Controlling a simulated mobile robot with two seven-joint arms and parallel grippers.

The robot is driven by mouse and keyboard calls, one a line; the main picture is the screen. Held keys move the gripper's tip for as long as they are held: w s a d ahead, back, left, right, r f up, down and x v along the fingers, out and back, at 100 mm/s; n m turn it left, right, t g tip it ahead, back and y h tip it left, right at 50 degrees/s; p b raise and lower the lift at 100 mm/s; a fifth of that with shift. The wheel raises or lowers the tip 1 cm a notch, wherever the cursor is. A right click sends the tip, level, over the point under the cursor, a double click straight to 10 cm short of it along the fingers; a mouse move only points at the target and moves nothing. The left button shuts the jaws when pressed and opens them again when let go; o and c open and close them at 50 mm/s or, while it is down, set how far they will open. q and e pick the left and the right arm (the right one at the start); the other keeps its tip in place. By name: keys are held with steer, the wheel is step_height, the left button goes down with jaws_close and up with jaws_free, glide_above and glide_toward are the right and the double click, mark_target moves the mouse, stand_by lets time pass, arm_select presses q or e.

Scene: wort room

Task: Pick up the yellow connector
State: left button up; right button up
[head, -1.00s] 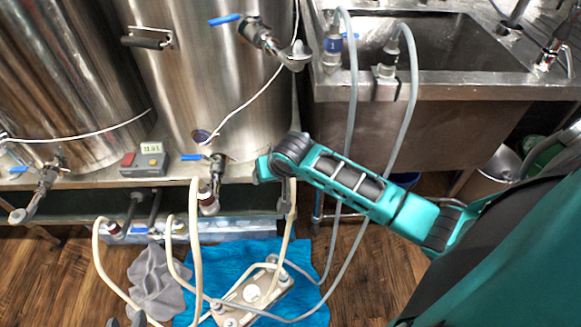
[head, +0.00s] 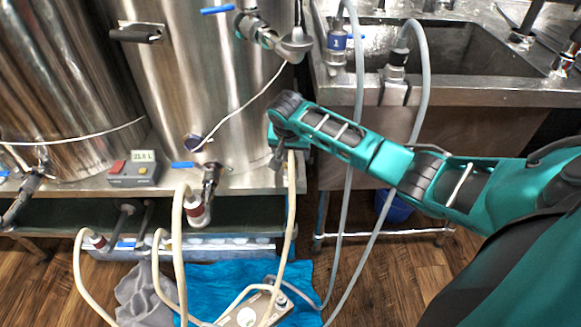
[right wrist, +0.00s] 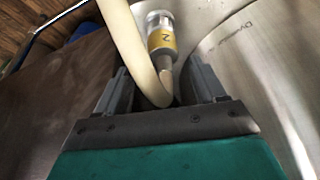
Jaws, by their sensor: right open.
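The yellow connector (right wrist: 162,38) shows in the right wrist view as a pale fitting with a yellow band marked 2, at the end of a thick cream hose (right wrist: 125,40). My right gripper (right wrist: 160,76) is open, with one finger on each side of the hose bend. The connector is just beyond the fingertips, and nothing is gripped. In the head view my right gripper (head: 277,155) is at the front of the steel vessel, by the upper end of a cream hose (head: 291,200). The connector is hidden there. My left gripper is out of view.
Steel vessels (head: 220,90) with blue-handled valves stand on a bench beside a control box (head: 133,168). A steel sink (head: 440,50) with grey hoses is at right. A blue mat (head: 215,280) and a pump (head: 250,308) lie on the floor below.

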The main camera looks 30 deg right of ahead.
mark_target(291, 157)
steer(key=b+x, duration=0.1)
steer(key=x, duration=0.1)
steer(key=b+x, duration=0.1)
steer(key=x, duration=0.1)
steer(key=shift+w+f+b, duration=0.3)
steer(key=shift+b, duration=0.05)
steer(key=shift+f, duration=0.2)
steer(key=c, duration=1.2)
steer(key=shift+r, duration=0.15)
